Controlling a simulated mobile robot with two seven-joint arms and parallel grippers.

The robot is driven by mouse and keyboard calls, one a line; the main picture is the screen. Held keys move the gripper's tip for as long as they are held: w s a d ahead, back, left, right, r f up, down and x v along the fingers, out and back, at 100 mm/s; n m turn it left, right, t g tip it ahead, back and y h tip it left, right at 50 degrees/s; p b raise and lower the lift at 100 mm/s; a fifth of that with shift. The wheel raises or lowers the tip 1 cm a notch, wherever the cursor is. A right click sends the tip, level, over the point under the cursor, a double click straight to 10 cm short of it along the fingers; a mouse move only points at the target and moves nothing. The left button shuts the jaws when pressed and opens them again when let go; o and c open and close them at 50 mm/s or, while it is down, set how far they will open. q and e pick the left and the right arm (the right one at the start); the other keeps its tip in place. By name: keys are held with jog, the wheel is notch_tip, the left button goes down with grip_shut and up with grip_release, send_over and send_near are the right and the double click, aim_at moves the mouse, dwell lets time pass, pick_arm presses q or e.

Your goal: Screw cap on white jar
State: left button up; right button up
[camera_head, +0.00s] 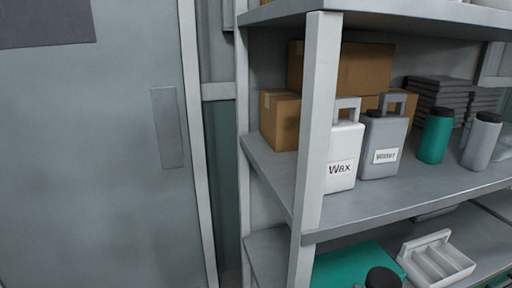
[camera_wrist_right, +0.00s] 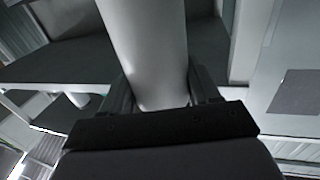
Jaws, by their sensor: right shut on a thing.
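My right gripper (camera_wrist_right: 163,92) shows in the right wrist view, with its dark fingers on both sides of a smooth, pale grey-white cylinder (camera_wrist_right: 145,45). It is shut on this cylinder, which runs out of the top of the view. I cannot tell whether the cylinder is the white jar, and no cap shows on the part in view. Neither gripper shows in the head view. A dark round top (camera_head: 382,278) is cut off at the bottom edge of the head view, and I cannot tell what it belongs to.
A metal shelf (camera_head: 430,197) holds a white Wax jug (camera_head: 343,150), a grey Water jug (camera_head: 383,140), a green bottle (camera_head: 435,137), a grey bottle (camera_head: 480,142) and cardboard boxes (camera_head: 362,68). A white divided tray (camera_head: 437,262) sits lower. A shelf post (camera_head: 318,120) stands in front.

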jog(key=shift+a+r, duration=0.15)
dwell(0.6)
jog(key=s+a+n+g+y, duration=0.2)
jog(key=a+n+g+y, duration=0.2)
jog(key=a+n+y, duration=0.3)
jog(key=a+y, duration=0.4)
jog(key=a, duration=0.4)
jog(key=shift+a+r+n, duration=0.35)
jog(key=shift+r+n, duration=0.05)
